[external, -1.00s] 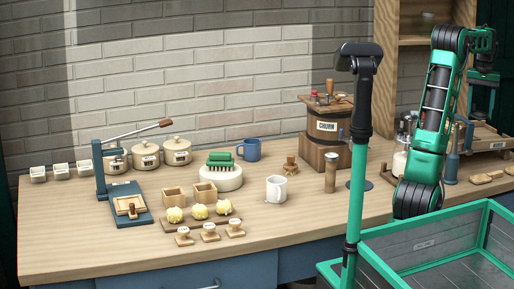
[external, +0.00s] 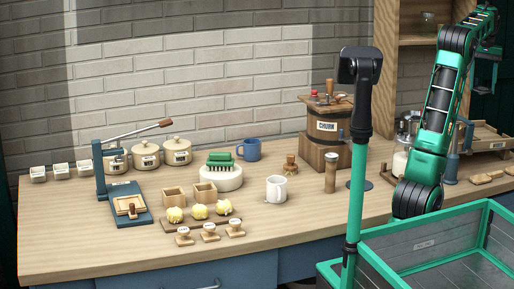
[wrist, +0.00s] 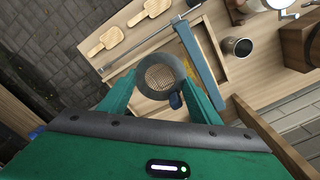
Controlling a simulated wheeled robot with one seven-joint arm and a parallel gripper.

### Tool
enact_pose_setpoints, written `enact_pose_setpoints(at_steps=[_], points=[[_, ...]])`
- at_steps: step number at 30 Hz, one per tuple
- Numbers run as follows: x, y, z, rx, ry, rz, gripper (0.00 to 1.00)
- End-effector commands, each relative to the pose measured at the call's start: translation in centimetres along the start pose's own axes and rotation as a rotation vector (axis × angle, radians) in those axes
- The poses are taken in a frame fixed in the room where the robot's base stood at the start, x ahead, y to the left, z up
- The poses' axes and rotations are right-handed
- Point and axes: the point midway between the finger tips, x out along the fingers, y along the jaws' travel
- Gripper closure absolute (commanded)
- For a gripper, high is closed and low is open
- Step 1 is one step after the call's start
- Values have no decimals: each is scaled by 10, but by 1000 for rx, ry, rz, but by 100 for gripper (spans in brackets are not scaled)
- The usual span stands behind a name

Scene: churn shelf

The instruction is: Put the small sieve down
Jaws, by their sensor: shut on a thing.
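The small sieve (wrist: 160,76) shows in the wrist view as a round mesh with a thick dark rim and a dark blue knob at its lower right. My gripper (wrist: 160,92) is shut on it, with one green finger on each side. The sieve is in front of a wooden tray with a blue bar (wrist: 201,65); I cannot tell its height above it. In the external view my gripper (external: 487,72) is high at the right edge, above the wooden tray (external: 486,136), and the sieve cannot be made out.
Wooden paddles (wrist: 98,41) lie left of the tray in the wrist view. A metal cup (wrist: 237,47) stands to the right. In the external view the churn (external: 326,130), a white mug (external: 276,189) and butter pieces (external: 199,211) stand on the counter (external: 90,240).

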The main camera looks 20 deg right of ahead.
Motion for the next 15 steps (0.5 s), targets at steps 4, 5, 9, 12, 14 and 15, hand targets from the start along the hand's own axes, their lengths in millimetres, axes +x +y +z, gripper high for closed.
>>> enact_pose_setpoints(at_steps=[4,5,9,12,14,15], points=[[-13,-12,-1,-19,0,-1,65],[-13,-17,-2,-27,0,-1,65],[-14,-44,-3,-69,-1,-2,65],[-15,-65,-4,-103,0,-2,65],[-16,-79,-3,-125,1,-2,65],[-16,-89,-3,-141,0,-3,65]])
